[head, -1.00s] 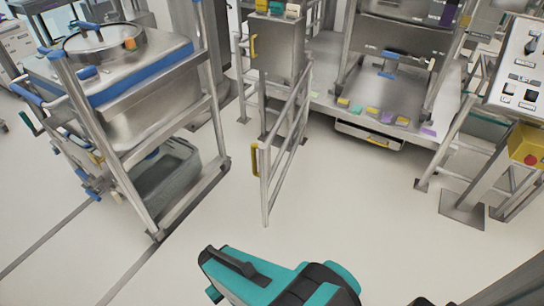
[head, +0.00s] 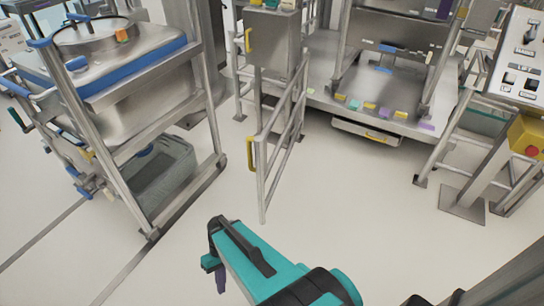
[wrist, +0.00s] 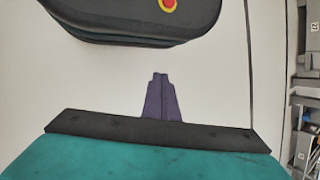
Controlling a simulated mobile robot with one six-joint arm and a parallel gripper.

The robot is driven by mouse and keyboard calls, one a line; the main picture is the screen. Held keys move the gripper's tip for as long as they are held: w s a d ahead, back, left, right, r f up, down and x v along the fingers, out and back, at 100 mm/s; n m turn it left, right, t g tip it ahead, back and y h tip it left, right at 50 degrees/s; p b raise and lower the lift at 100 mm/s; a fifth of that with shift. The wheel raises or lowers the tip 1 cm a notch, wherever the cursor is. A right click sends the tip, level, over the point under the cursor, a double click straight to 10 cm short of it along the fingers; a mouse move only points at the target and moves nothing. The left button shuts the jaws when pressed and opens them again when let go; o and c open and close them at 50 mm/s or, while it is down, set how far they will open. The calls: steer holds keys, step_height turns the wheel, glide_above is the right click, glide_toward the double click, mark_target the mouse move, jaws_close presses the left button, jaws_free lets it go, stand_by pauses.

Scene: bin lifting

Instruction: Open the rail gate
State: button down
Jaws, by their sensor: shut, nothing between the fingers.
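The rail gate (head: 284,137) is a grey tubular metal panel in the middle of the head view. It stands upright, angled out from the platform, with its near end over the open floor. A yellow handle (head: 251,153) is on its near end, and a second yellow handle (head: 249,40) shows farther back by a metal box. My gripper (head: 221,281) is below and left of the gate's near end in the picture, apart from it. Its purple fingers (wrist: 161,98) are together and empty in the wrist view, with pale floor behind them.
A metal trolley frame (head: 130,199) with a grey bin (head: 166,172) low inside stands at left. The platform (head: 405,126) with coloured tabs lies behind the gate. A control panel (head: 518,75) with a red button on a yellow box stands at right. The near floor is clear.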

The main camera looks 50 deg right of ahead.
steer(key=w+d+r+t+y+b, duration=0.35)
steer(key=w+d+t+b, duration=0.2)
steer(key=w+d, duration=0.4)
steer(key=n+t+b, duration=0.6)
steer(key=t+b, duration=0.9)
steer(key=b, duration=0.1)
glide_toward(263, 148)
steer(key=v, duration=0.8)
steer(key=shift+w+r+p, duration=0.15)
steer(key=shift+r+p, duration=0.15)
steer(key=shift+r, duration=0.05)
steer(key=b+x, duration=0.1)
steer(key=x, duration=0.3)
steer(key=b+x, duration=0.1)
steer(key=x, duration=0.4)
steer(key=b+x, duration=0.1)
steer(key=x, duration=0.4)
steer(key=shift+f, duration=0.3)
steer(key=shift+w, duration=0.1)
